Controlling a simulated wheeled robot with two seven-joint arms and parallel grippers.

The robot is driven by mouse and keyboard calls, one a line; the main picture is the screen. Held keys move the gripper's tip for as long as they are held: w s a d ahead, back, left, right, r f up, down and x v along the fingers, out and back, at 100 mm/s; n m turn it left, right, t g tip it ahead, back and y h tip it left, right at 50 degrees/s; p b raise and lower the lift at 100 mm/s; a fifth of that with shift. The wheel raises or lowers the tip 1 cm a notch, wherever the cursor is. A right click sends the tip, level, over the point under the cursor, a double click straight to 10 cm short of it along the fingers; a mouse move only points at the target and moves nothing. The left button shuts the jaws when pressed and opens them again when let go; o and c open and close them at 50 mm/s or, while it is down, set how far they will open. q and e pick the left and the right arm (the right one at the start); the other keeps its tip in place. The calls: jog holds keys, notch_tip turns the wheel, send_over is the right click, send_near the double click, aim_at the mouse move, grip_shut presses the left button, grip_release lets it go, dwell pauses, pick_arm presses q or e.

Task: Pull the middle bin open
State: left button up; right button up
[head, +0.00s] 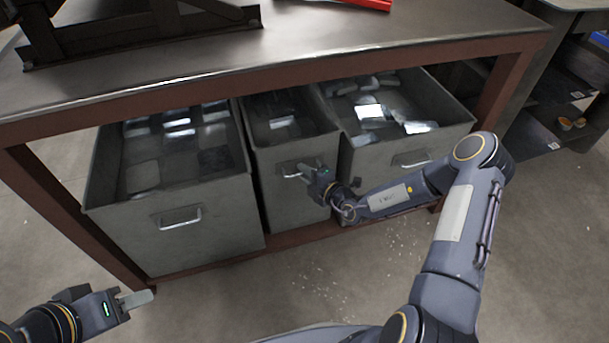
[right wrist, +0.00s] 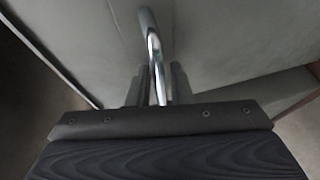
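The middle bin (head: 292,192) is a narrow grey metal bin standing between a wider left bin (head: 205,238) and a wider right bin (head: 405,162) under the workbench. Its front carries a metal bar handle (head: 291,175). My right gripper (head: 309,170) is at that handle. In the right wrist view, the shiny handle (right wrist: 153,50) runs down between my two right fingers (right wrist: 157,88), which sit close on either side of it. The contact itself is partly hidden. My left gripper (head: 138,298) hangs low at the left, apart from the bins, and its finger opening is not clear.
The workbench (head: 300,42) has a reddish-brown frame, with one leg (head: 70,225) left of the bins and another (head: 497,95) at the right. All three bins hold loose pieces. Dark shelving (head: 545,110) stands at the right.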

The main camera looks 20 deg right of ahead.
jog(key=shift+w+a, duration=0.1)
jog(key=shift+w, duration=0.1)
jog(key=shift+c, duration=0.3)
grip_shut()
